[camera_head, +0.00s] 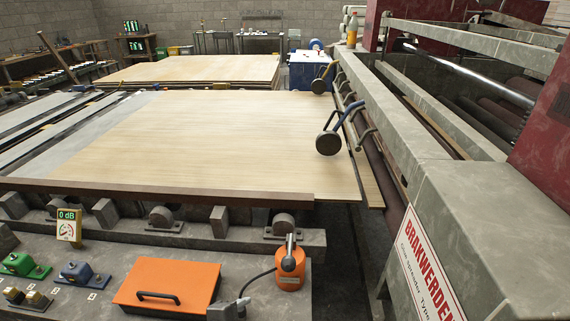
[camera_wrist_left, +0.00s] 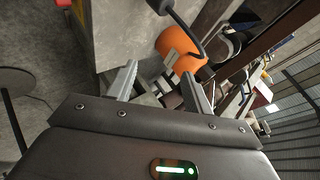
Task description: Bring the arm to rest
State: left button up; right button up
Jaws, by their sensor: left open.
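My left gripper (camera_wrist_left: 160,72) shows in the left wrist view with its two grey fingers apart and nothing held between them. An orange canister (camera_wrist_left: 178,45) lies beyond the fingertips, partly behind the right-hand finger. In the head view the orange canister (camera_head: 290,270) stands on the grey bench (camera_head: 190,240) at the front, with a dark hose running left from it. At the bottom edge there, a grey block-like part shows by the hose end; I cannot tell whether it is my gripper. My right gripper is in neither view.
An orange lid with a black handle (camera_head: 168,284), green (camera_head: 22,264) and blue (camera_head: 76,270) parts and a 0 dB meter (camera_head: 68,228) sit on the bench. Pale veneer sheets (camera_head: 210,140) lie behind. A large grey machine frame (camera_head: 470,220) blocks the right.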

pick_arm(q)
jog(key=s+a+f+n+g+y, duration=0.2)
jog(key=s+a+f+n+g, duration=0.15)
jog(key=s+a+n, duration=0.5)
jog(key=s+a+f+n+g+y, duration=0.2)
jog(key=s+a+f+n+y, duration=0.15)
jog(key=s+a+n, duration=0.45)
notch_tip(320, 180, down, 27)
jog(key=s+d+g, duration=0.1)
jog(key=s+d, duration=0.1)
jog(key=s+a+f+g, duration=0.1)
jog(key=s+a+f, duration=0.2)
jog(key=s+f, duration=1.1)
jog(key=shift+s+a+f+h, duration=0.15)
jog(key=shift+s+f+h, duration=0.2)
jog(key=shift+s, duration=0.7)
jog(key=shift+m, duration=0.25)
